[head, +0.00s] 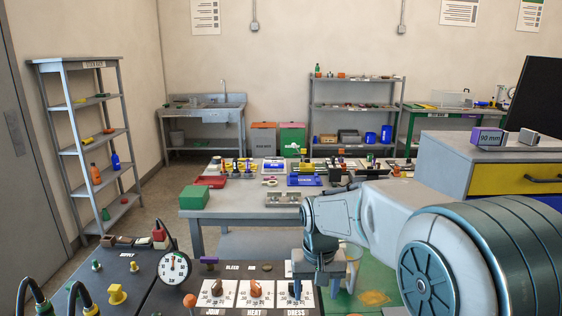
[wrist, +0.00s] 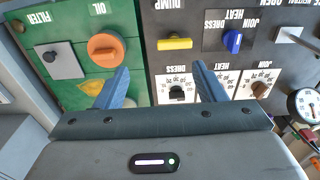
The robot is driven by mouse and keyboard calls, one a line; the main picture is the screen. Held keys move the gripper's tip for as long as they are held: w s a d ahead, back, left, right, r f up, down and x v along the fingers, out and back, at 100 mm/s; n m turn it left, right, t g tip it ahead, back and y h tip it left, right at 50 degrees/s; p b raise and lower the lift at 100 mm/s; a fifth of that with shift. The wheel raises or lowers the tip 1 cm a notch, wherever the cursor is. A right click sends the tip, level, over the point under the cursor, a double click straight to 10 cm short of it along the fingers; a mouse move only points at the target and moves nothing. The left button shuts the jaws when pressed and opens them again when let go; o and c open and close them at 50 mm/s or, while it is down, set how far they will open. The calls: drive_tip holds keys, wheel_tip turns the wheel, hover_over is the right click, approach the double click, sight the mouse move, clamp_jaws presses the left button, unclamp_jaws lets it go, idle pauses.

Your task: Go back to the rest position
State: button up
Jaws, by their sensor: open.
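My gripper (head: 322,284) is open and points down over the front control panel, by the dial marked DRESS (head: 295,289). In the wrist view its two blue fingers (wrist: 162,84) stand wide apart with nothing held between them. The black-knobbed DRESS dial (wrist: 177,93) shows between the fingers, nearer the right one. Whether a finger touches the panel cannot be told. The HEAT dial (head: 255,289) and JOIN dial (head: 217,289) sit to the left in the head view. My arm comes in from the right and hides part of the panel.
A pressure gauge (head: 174,267) and a yellow knob (head: 117,294) stand on the panel's left. The green panel holds an orange knob (wrist: 105,49). A work table (head: 240,199) with small parts stands behind, and a drawer cabinet (head: 455,172) at right.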

drive_tip(key=s+d+r+t, duration=0.1)
drive_tip(key=s+d, duration=0.2)
drive_tip(key=s, duration=0.6)
drive_tip(key=s+d+r+t, duration=0.1)
drive_tip(key=s+d, duration=0.3)
drive_tip(key=s, duration=0.6)
